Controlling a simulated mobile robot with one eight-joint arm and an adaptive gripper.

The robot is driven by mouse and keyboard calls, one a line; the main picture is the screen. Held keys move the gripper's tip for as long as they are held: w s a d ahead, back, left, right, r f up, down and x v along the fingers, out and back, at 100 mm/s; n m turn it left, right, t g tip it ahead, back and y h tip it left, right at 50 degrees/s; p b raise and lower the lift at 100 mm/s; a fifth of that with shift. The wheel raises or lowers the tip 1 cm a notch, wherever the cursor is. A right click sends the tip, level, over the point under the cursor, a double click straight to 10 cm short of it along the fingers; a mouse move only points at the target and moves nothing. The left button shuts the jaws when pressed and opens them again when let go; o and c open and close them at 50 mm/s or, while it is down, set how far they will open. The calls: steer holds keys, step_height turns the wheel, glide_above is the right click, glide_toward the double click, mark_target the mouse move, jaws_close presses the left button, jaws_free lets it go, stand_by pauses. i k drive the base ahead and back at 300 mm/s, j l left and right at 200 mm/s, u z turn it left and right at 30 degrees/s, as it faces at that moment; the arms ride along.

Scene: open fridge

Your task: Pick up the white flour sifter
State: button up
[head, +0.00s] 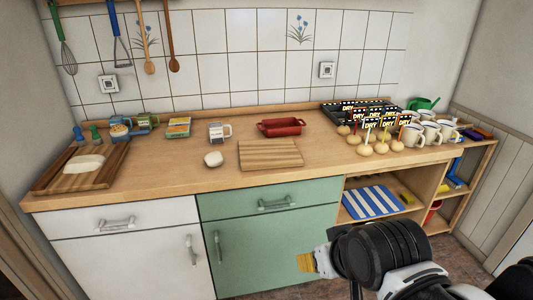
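The white flour sifter (215,132) stands upright on the wooden worktop, back of the middle, with a handle on its right side and small dark lettering on its front. My gripper (305,262) is at the lower middle of the head view, in front of the green cabinet and below the worktop edge. It is well apart from the sifter, to its lower right. Its yellowish tips point left; the finger gap is too small to make out.
A round pale lump (213,159) lies just in front of the sifter. A wooden board (271,155) and a red dish (281,127) are to its right. A dough board (62,180) is at the left. Mugs (412,136) and labelled items crowd the right end.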

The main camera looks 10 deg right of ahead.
mark_target(215, 129)
steer(key=i+j+z, duration=0.1)
steer(key=i+j, duration=0.15)
steer(key=i+j+z, duration=0.1)
steer(key=j, duration=0.35)
steer(key=i+j+z, duration=0.1)
steer(key=i+j, duration=0.35)
steer(key=j, duration=0.35)
steer(key=i+j+z, duration=0.15)
steer(key=j, duration=0.25)
steer(key=i+j+z, duration=0.1)
steer(key=i+j, duration=0.15)
steer(key=j, duration=0.15)
steer(key=i+j+z, duration=0.1)
steer(key=j, duration=0.35)
steer(key=i+j+z, duration=0.1)
steer(key=j, duration=0.35)
steer(key=i, duration=0.05)
